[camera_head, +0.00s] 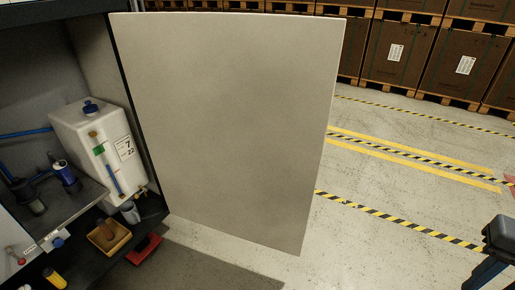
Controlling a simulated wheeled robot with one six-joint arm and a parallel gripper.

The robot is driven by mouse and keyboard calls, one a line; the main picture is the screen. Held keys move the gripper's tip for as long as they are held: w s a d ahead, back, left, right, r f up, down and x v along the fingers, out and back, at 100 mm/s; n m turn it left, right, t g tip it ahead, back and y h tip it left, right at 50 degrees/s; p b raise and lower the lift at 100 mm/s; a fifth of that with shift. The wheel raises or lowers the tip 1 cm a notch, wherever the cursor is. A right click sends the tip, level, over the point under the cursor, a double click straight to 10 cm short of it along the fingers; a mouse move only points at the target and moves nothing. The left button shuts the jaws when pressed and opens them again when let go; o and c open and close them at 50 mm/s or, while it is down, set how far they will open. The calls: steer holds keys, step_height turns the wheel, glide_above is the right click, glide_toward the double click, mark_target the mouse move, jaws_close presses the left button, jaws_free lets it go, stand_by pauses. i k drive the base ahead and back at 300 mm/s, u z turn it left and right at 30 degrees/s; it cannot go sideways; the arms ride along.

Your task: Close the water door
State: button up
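The water door (225,120) is a large plain light-grey panel in the middle of the head view. It stands open, swung out from the cabinet (100,55) on the left. Its left edge meets the cabinet's side, and its right edge is free over the floor. No handle shows on the face toward me. Inside the open cabinet stands a white water tank (95,150) with a blue cap, a blue tube and a label reading 7 and 22. I do not see my gripper in this view.
A yellow tray (108,238), a red tray (143,249) and a grey cup (130,212) sit low by the cabinet. A black-and-blue object (497,240) cuts in at lower right. Boxes on pallets (395,55) line the back. Striped floor (400,160) right of the door is clear.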

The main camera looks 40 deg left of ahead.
mark_target(233, 109)
steer(key=z, duration=0.05)
steer(key=i, duration=3.75)
steer(key=u, duration=3.55)
steer(key=i, duration=0.25)
steer(key=u, duration=0.25)
